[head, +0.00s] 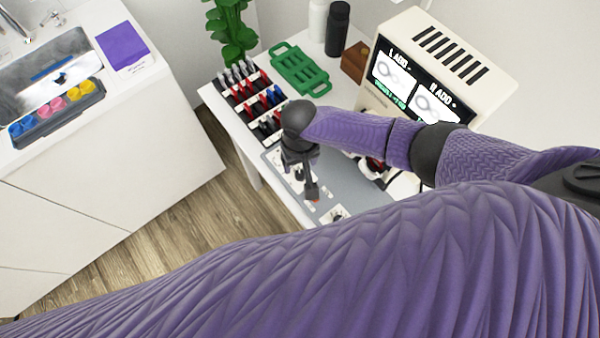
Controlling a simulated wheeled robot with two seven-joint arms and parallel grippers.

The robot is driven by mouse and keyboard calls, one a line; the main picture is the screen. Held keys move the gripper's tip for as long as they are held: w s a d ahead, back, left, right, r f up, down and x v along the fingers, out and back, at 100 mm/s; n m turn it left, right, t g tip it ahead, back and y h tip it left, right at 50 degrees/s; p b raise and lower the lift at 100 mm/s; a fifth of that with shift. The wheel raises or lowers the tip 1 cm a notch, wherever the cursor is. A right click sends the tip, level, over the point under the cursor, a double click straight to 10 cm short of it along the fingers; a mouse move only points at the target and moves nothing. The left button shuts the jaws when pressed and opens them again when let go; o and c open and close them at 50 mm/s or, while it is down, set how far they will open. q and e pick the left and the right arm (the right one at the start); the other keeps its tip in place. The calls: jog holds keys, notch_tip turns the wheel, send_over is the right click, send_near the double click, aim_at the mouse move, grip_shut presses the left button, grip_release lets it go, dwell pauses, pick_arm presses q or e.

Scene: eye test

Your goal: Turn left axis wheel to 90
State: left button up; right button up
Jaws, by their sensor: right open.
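My right gripper (312,190) is open and points down over a grey mat (352,184) on the white table. Small pale parts with dark marks lie under and beside it, partly covered by the gripper. Another pale and dark part (338,213) lies at the mat's near edge. I cannot tell which part is the left axis wheel, or whether the gripper touches anything. A cream device (441,62) has a black screen (408,88) with two round pictures marked L ADD and R ADD. Its green digits are too small to read. My left gripper is out of view.
A rack (251,100) of red, blue and black handled lenses stands left of the mat. Behind it are a green tray (298,70), a brown block (355,62) and a black bottle (338,28). My purple sleeves hide the table's near right. A white counter stands left.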

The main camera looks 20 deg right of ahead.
aim_at(300, 174)
notch_tip(300, 174, down, 6)
jog(key=shift+r+b, duration=0.1)
jog(key=shift+b, duration=1.05)
jog(key=shift+c, duration=0.2)
grip_shut()
